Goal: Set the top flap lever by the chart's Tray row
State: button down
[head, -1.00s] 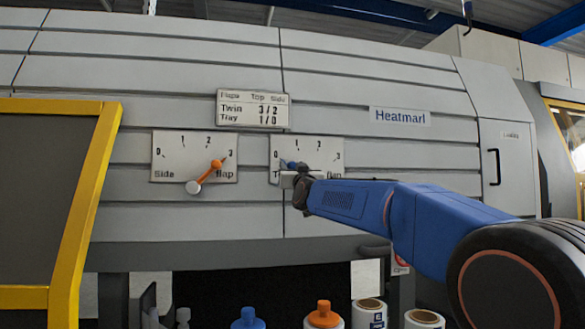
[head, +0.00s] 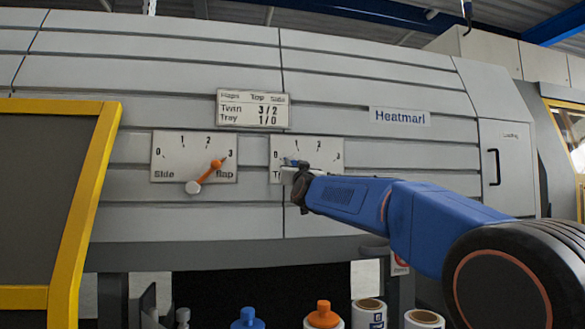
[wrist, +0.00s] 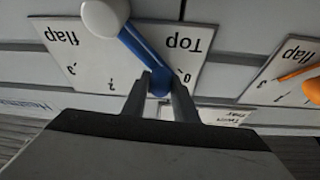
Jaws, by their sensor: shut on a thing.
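The chart (head: 252,108) on the machine's front has columns Top and Side; its Tray row reads 1/0, its Twin row 3/2. Below it at right is the top flap plate (head: 328,158), marked 0 to 3. My gripper (wrist: 160,85) is shut on the free end of the blue top flap lever (wrist: 134,46). The lever runs from its white pivot hub (wrist: 103,18) toward the 0 to 1 end of the scale, seemingly nearer 0; its exact reading is unclear. In the head view my gripper hides the hub and part of the plate.
The side flap plate (head: 168,170) is just left, with its orange lever (head: 210,171) at 3. A yellow-framed guard (head: 90,200) stands at far left. Bottles (head: 323,315) and rolls (head: 369,308) sit below. The grey panel around the plates is clear.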

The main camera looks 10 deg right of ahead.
jog(key=shift+d+r+m+g+h, duration=0.15)
jog(key=shift+d+r+m+h, duration=0.2)
jog(key=shift+d+m+h, duration=0.6)
jog(key=shift+d+r+m+g+h, duration=0.2)
jog(key=shift+d+r+m+h, duration=0.15)
jog(key=shift+m, duration=1.1)
jog(key=shift+d+r+m+g+h, duration=0.15)
jog(key=shift+d+r+m+h, duration=0.2)
jog(key=shift+d+m+h, duration=0.6)
jog(key=shift+a+m+y, duration=0.2)
jog(key=shift+m+y, duration=0.05)
jog(key=shift+y, duration=0.1)
jog(key=c, duration=1.4)
grip_release()
jog(key=shift+s, duration=0.1)
jog(key=v, duration=1.7)
jog(key=shift+s, duration=0.15)
